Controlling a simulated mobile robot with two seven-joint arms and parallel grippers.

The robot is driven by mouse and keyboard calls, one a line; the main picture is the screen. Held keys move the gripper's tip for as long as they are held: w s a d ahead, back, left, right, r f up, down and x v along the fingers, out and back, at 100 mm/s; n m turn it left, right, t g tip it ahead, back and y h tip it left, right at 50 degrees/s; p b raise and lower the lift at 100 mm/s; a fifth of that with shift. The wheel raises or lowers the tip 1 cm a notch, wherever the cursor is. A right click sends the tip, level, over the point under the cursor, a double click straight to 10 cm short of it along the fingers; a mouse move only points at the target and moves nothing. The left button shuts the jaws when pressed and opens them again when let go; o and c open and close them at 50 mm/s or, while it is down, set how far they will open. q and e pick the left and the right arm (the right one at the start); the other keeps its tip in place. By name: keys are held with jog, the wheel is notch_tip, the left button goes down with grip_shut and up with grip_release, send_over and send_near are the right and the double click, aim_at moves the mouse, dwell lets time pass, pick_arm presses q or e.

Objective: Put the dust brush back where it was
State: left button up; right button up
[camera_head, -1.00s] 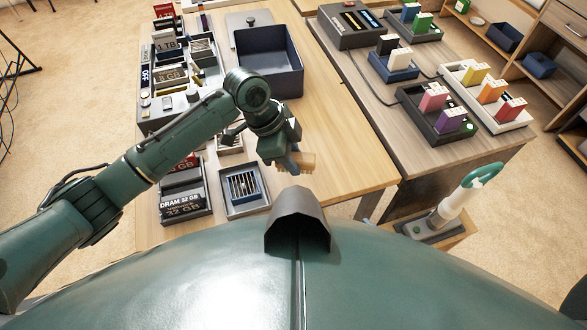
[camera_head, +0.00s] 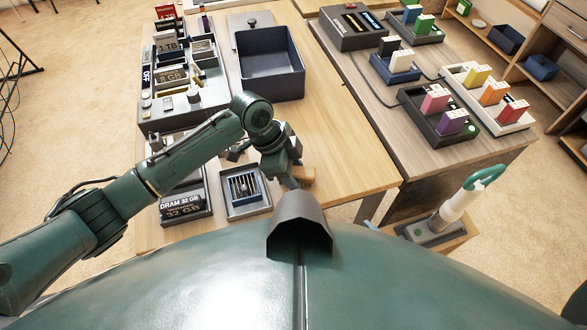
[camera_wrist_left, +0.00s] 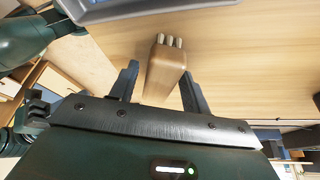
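The dust brush (camera_head: 303,173) is a small light-brown wooden block at the near right part of the wooden table, beside my left gripper (camera_head: 293,176). In the left wrist view the brush (camera_wrist_left: 164,74) lies between the two dark fingers of the left gripper (camera_wrist_left: 163,82), with pale tufts at its far end. A gap shows between the brush and the left-hand finger; the other finger is close to it, and I cannot tell if they touch. The fingers are apart. In the head view my own body hides part of the fingertips. My right gripper is not in view.
A grey tray (camera_head: 245,208) with a slatted blue insert is left of the gripper, next to the DRAM boxes (camera_head: 182,208). A dark open bin (camera_head: 270,85) stands farther back. Bare tabletop (camera_head: 345,150) lies to the right. A second table (camera_head: 420,150) holds several colored modules.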

pick_arm(q)
jog(key=shift+o, duration=0.3)
jog(key=shift+a+r, duration=0.15)
jog(key=shift+r, duration=0.4)
jog(key=v, duration=1.1)
jog(key=shift+p, duration=0.45)
